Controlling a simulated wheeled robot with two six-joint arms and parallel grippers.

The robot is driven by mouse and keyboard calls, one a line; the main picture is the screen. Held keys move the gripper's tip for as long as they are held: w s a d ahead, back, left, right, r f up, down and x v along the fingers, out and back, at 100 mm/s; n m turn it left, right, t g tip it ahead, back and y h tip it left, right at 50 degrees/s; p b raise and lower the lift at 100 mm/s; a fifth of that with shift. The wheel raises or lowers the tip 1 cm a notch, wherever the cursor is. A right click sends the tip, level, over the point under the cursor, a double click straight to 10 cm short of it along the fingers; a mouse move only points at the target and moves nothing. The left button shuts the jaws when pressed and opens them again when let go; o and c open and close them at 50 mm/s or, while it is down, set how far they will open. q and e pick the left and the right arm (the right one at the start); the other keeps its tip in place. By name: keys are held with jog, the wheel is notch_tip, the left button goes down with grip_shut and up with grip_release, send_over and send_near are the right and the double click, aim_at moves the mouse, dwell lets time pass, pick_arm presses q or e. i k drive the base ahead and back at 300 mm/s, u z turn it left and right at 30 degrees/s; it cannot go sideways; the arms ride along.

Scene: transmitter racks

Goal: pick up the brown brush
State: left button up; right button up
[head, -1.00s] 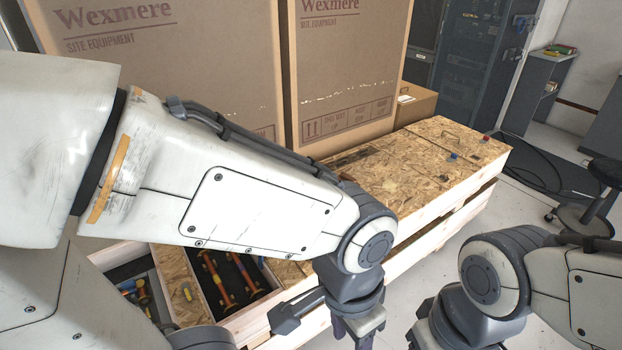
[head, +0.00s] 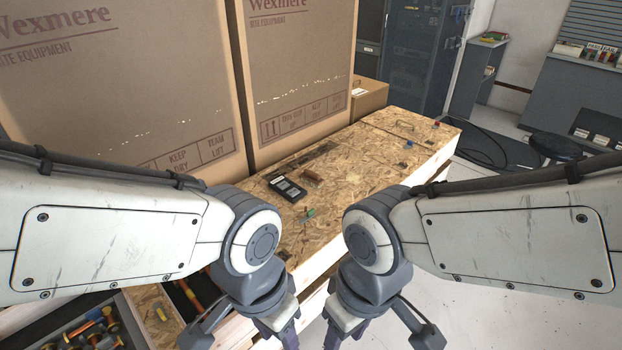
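A small brown object (head: 312,175), which looks like the brown brush, lies on the chipboard top of the long wooden crate (head: 352,180) in the head view. It is too small to make out bristles. My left gripper (head: 284,336) and my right gripper (head: 338,336) are at the bottom centre of the view, in front of the crate and well short of the brown object. Their fingertips are cut off by the bottom edge, so their opening does not show.
A black case with pale labels (head: 287,187) lies left of the brown object, and a small green item (head: 309,214) nearer me. Tall cardboard boxes (head: 300,75) stand behind. An open compartment with colourful tools (head: 92,328) is at lower left.

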aim_at(311, 178)
jog(key=z, duration=0.5)
jog(key=k, duration=1.2)
jog(key=z, duration=0.8)
jog(key=i, duration=3.05)
jog(key=u, duration=1.45)
jog(key=i, duration=0.9)
jog(key=u, duration=1.25)
jog(key=i, duration=0.3)
jog(key=u, duration=0.1)
